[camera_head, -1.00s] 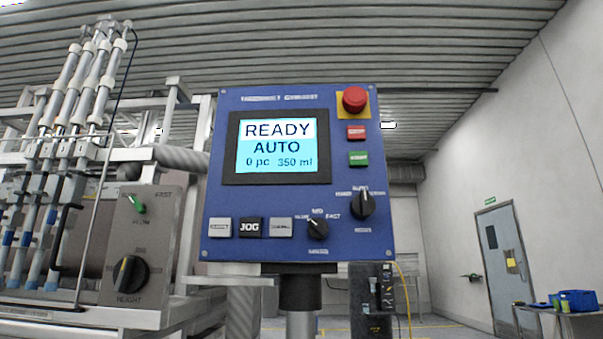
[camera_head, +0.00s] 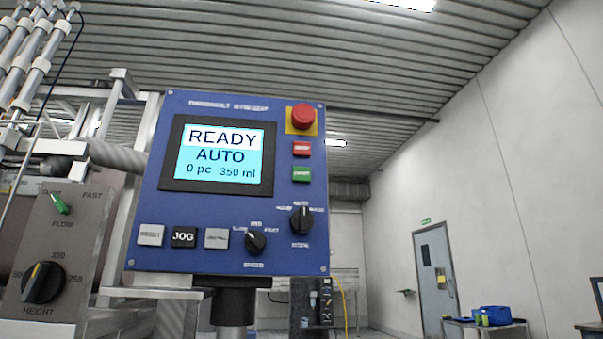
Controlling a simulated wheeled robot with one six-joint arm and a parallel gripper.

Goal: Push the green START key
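The panel faces me, a little left of the picture's middle. Its display (camera_head: 219,153) reads READY, AUTO, 0 pc, 350 ml. My gripper does not show in the view, so its distance to the key cannot be seen.
A red emergency-stop button (camera_head: 303,116) tops the key column. Rotary knobs (camera_head: 302,219) and (camera_head: 256,241) stick out below. Filler tubes and a grey knob plate (camera_head: 62,240) stand at left. A side table (camera_head: 484,325) with blue bins stands at far right.

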